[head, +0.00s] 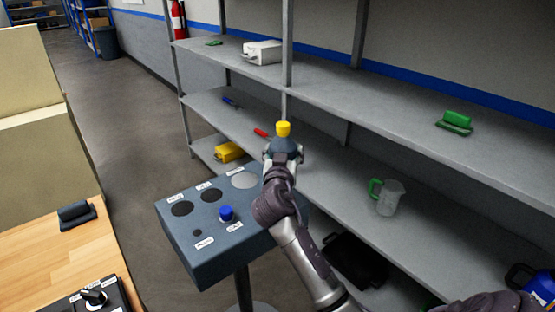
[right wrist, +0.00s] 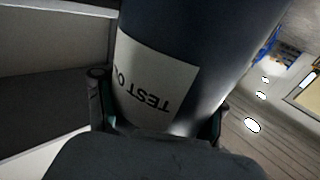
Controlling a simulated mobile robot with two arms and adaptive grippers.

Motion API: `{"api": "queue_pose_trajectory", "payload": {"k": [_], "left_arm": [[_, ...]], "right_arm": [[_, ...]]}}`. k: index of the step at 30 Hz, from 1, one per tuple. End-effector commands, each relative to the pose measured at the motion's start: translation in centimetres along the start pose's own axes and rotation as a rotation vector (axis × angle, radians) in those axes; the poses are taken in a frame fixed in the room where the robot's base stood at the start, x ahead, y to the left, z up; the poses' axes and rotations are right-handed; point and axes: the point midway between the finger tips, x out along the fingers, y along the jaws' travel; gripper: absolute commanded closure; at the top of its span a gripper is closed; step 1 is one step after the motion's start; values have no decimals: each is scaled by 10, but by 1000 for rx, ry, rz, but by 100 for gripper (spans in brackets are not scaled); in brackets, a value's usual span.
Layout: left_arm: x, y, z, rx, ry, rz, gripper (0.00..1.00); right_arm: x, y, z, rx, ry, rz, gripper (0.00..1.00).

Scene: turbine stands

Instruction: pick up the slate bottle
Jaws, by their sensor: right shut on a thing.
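The slate bottle (head: 284,143) has a yellow cap and is upright above the far right end of the grey stand. My right gripper (head: 284,156) is shut around its sides. In the right wrist view the dark bottle (right wrist: 220,50) fills the middle between both fingers (right wrist: 160,120), with a white label reading "TEST O", partly cut off. The bottle's lower part is hidden by the gripper and wrist in the head view. My left gripper is not in view.
A wooden table (head: 50,254) stands left; floor between is clear.

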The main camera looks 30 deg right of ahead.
Motion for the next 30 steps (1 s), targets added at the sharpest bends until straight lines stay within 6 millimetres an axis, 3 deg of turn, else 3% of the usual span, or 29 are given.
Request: {"api": "queue_pose_trajectory", "payload": {"k": [15, 21, 29, 30], "left_arm": [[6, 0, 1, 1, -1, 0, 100], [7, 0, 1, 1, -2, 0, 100], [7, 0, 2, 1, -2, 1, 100], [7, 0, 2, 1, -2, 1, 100]], "right_arm": [[-5, 87, -52, 0, 3, 1, 81], [-6, 98, -59, -1, 1, 0, 81], [-6, 99, -60, -1, 1, 0, 81], [-6, 99, -60, -1, 1, 0, 34]]}}
